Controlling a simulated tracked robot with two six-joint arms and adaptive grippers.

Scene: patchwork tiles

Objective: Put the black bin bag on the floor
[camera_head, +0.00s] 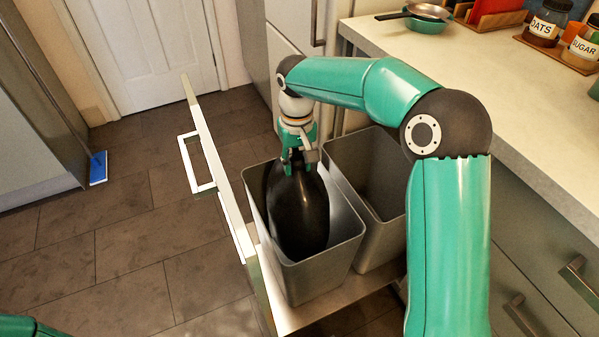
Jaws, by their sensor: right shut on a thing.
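The black bin bag (298,212) stands inside the left grey bin of the pulled-out bin drawer. My right gripper (301,158) comes down from above and is shut on the top of the bag. The bag's lower part is hidden inside the bin. The tiled floor (125,237) is dark brown and lies to the left of the drawer. Of my left arm only a small teal part shows at the bottom left corner; its gripper is out of view.
The left bin (318,282) stands beside an empty-looking right bin (377,190). The white drawer front (217,165) with its handle rises between the bins and the open floor. A blue-and-white object (98,168) lies by the cabinet at left. The counter (470,95) holds pans and jars.

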